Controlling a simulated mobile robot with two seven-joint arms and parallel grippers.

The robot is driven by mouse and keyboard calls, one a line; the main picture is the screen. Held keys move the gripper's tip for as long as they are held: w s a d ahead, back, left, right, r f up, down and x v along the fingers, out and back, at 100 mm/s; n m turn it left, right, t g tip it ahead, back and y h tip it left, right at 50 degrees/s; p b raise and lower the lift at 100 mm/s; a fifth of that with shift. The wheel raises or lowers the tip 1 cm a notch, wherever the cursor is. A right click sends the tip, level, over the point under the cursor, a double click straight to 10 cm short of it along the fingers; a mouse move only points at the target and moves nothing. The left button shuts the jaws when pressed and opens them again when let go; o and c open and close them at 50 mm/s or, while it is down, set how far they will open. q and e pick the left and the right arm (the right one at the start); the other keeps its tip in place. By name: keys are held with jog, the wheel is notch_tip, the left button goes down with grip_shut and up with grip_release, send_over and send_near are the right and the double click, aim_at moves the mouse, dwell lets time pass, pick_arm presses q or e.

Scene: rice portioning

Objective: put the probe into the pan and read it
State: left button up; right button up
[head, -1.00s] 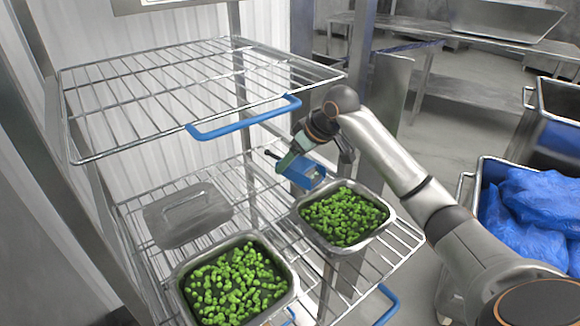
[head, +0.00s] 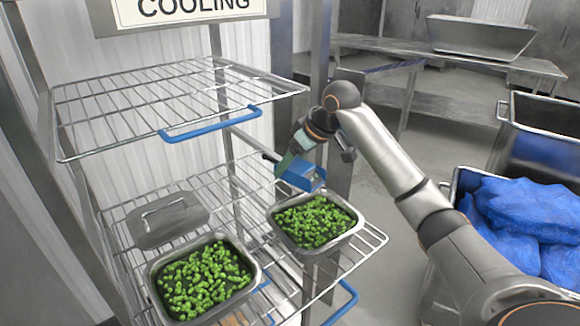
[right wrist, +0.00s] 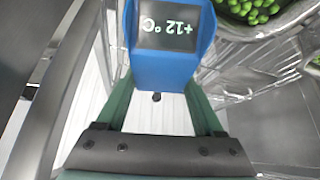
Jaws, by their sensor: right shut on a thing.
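My right gripper (head: 290,165) is shut on a blue probe thermometer (head: 300,176), above the back left edge of the right pan of green vegetables (head: 350,234). In the right wrist view the blue thermometer (right wrist: 166,70) sits between the green fingers, its display upside down and reading +12 °C. The probe's tip is hidden, so I cannot tell whether it touches the food. A second pan of green vegetables (head: 255,283) stands at the front left on the same wire shelf. My left gripper is not in view.
A metal lid (head: 167,219) lies on the lower shelf behind the left pan. The wire upper shelf (head: 170,100) with its blue handle (head: 212,124) is empty. A COOLING sign (head: 190,8) hangs above. A bin with blue bags (head: 520,220) stands to the right.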

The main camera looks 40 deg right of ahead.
jog(key=shift+r, duration=2.95)
